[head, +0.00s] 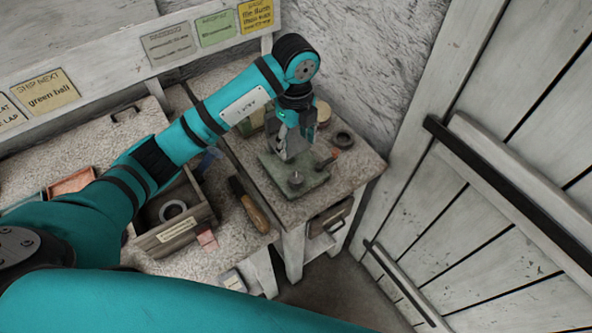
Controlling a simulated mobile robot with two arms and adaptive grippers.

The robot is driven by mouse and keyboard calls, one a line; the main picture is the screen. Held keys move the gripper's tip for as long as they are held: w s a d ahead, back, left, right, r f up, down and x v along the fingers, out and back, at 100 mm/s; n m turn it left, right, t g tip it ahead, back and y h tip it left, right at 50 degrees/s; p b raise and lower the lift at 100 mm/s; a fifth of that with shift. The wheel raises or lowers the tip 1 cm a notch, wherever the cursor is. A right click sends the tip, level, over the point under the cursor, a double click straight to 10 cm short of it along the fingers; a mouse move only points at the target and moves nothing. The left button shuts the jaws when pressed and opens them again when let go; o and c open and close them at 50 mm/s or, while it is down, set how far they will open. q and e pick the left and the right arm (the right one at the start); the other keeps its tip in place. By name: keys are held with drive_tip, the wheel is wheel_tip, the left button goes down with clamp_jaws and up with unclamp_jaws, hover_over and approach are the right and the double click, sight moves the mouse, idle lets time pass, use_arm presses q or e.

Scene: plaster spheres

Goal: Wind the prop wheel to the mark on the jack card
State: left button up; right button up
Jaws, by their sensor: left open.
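My left arm reaches in from the left, and my left gripper (291,150) points down over a green metal base plate (310,181) on the small corner table. It is open, and I see nothing held in it. A small grey knob-like part (296,180) stands on the plate, just in front of the gripper; I cannot tell whether it is the prop wheel. A short lever with an orange end (334,154) sits at the plate's right side. The gripper hides the middle of the device. No card is clearly the jack card, and its mark cannot be made out. My right gripper is not in view.
A brush-like tool with a wooden handle (254,212) lies left of the plate. An open wooden box (172,232) holds a grey ring. A dark ring (343,140) lies behind the plate. A plank door (500,200) stands right.

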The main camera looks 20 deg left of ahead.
sight(296, 177)
use_arm(q)
wheel_tip(296, 177, down, 13)
drive_tip(key=p, duration=0.3)
drive_tip(key=shift+d+f, duration=0.15)
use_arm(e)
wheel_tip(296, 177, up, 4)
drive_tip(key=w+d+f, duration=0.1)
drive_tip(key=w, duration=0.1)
use_arm(q)
drive_tip(key=shift+f, duration=0.65)
drive_tip(key=c, duration=1.1)
drive_tip(key=shift+c, duration=0.2)
drive_tip(key=shift+f+m+b, duration=0.1)
drive_tip(key=shift+m+b, duration=0.2)
drive_tip(key=shift+m, duration=0.4)
drive_tip(key=m+b, duration=0.3)
drive_tip(key=m, duration=0.1)
drive_tip(key=shift+w, duration=0.1)
drive_tip(key=m+b, duration=0.2)
drive_tip(key=m, duration=0.1)
drive_tip(key=shift+f+m+b, duration=0.1)
drive_tip(key=shift+m+b, duration=0.2)
drive_tip(key=shift+b, duration=0.05)
drive_tip(key=shift+m+b, duration=1.35)
drive_tip(key=shift+m, duration=0.35)
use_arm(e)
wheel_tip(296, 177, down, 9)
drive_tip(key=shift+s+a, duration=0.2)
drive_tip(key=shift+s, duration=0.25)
